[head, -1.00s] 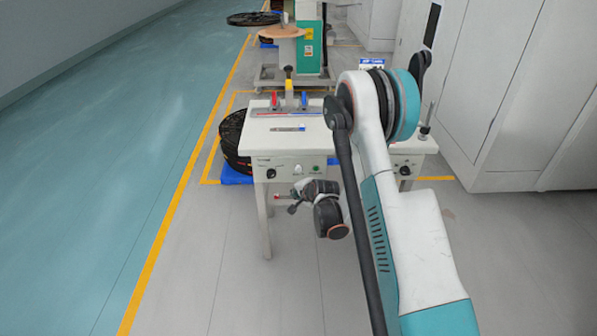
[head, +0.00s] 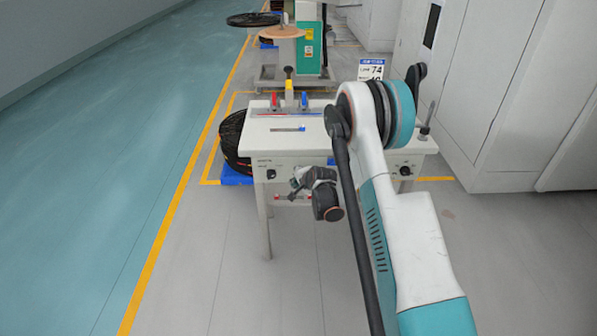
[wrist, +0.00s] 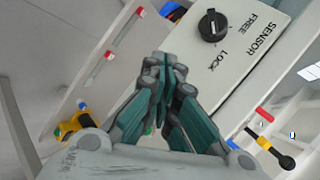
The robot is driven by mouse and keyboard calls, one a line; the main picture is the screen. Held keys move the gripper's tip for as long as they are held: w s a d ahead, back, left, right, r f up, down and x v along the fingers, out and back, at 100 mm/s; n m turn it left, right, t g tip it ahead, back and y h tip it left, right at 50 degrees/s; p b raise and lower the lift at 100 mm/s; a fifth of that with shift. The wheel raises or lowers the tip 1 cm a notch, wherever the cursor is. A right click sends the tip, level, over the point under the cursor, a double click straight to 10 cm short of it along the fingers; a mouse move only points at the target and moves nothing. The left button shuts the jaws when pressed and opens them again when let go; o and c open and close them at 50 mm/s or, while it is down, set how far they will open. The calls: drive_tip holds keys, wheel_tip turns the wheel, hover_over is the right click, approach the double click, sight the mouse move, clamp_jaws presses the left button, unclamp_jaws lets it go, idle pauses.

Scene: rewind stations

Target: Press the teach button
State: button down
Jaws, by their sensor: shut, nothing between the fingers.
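The white station table (head: 262,145) has a front panel with a black knob (head: 271,174) at its left end. In the wrist view that knob (wrist: 212,26) is marked SENSOR, FREE and LOCK. My gripper (head: 297,183) is in front of the panel, to the right of the knob, and hides the panel's middle. The teach button cannot be made out in either current view. In the wrist view my gripper (wrist: 160,66) is shut and empty, its fingertips close to the panel. I cannot tell whether they touch it.
A second black knob (head: 405,170) is on the panel's right part, beyond my arm. Grey cabinets (head: 500,95) stand at the right. The teal floor (head: 115,165) at the left is clear.

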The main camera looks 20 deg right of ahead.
drive_tip(key=shift+w+d, duration=0.25)
drive_tip(key=shift+w, duration=0.4)
drive_tip(key=shift+w+d, duration=0.2)
drive_tip(key=shift+w, duration=0.45)
idle(0.5)
drive_tip(key=shift+w+d, duration=0.15)
drive_tip(key=shift+w, duration=0.25)
drive_tip(key=shift+w+d, duration=0.1)
drive_tip(key=shift+w, duration=0.25)
idle(0.7)
drive_tip(key=shift+s, duration=0.1)
drive_tip(key=shift+s+a, duration=0.25)
drive_tip(key=shift+s, duration=0.45)
drive_tip(key=shift+s, duration=0.1)
drive_tip(key=shift+s+a, duration=0.25)
drive_tip(key=shift+s, duration=0.5)
drive_tip(key=shift+s+a, duration=0.25)
drive_tip(key=shift+s, duration=0.5)
drive_tip(key=shift+s+a, duration=0.25)
drive_tip(key=shift+s, duration=0.5)
drive_tip(key=shift+r, duration=0.15)
